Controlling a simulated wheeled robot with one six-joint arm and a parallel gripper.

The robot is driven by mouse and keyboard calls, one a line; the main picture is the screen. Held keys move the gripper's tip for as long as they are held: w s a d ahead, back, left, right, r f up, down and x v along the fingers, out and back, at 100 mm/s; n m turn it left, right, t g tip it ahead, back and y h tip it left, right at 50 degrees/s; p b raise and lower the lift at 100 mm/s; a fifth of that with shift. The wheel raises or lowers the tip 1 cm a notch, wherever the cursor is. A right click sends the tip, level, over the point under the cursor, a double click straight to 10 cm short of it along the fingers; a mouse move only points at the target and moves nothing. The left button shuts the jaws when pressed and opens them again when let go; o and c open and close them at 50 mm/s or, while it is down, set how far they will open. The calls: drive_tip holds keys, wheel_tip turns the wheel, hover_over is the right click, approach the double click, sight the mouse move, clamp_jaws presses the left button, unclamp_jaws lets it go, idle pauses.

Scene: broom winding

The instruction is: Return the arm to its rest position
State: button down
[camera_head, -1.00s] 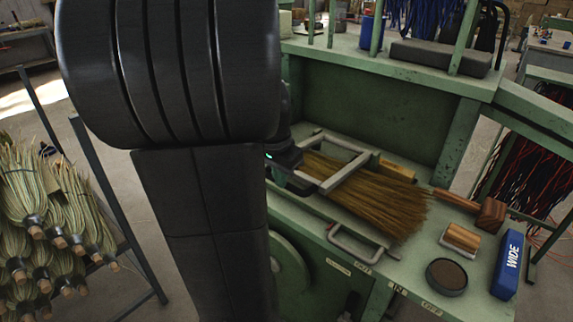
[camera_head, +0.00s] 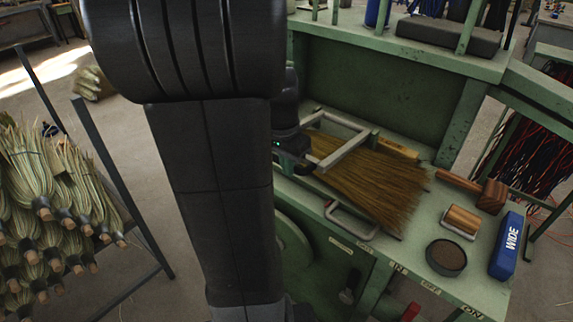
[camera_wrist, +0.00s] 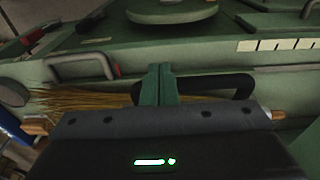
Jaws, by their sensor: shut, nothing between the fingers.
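My arm fills the left-middle of the head view. My gripper (camera_wrist: 160,82) shows in the wrist view with its two narrow fingers pressed together and nothing between them. In the head view only a dark part of the wrist shows beside the left end of the metal frame; the fingertips are hidden there. The broom straw (camera_head: 375,180) lies fanned out on the green machine bench (camera_head: 405,262), under the grey metal frame (camera_head: 345,152). The straw also shows in the wrist view (camera_wrist: 88,98), left of the fingers and apart from them.
On the bench's right lie a wooden mallet (camera_head: 490,196), a wood-backed block (camera_head: 462,220), a round dark tin (camera_head: 446,257) and a blue WIDE box (camera_head: 508,246). A rack of straw bundles (camera_head: 75,195) stands at left. Floor between rack and bench is partly clear.

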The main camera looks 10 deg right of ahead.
wheel_tip(320, 180, up, 10)
drive_tip(key=s+a, duration=0.1)
drive_tip(key=a, duration=0.1)
drive_tip(key=shift+s+b, duration=0.15)
drive_tip(key=shift+b, duration=0.2)
drive_tip(key=shift+f, duration=0.1)
wheel_tip(320, 180, down, 12)
drive_tip(key=w+d+b, duration=0.1)
drive_tip(key=d+b, duration=0.1)
drive_tip(key=shift+w, duration=0.4)
drive_tip(key=shift+f, duration=0.1)
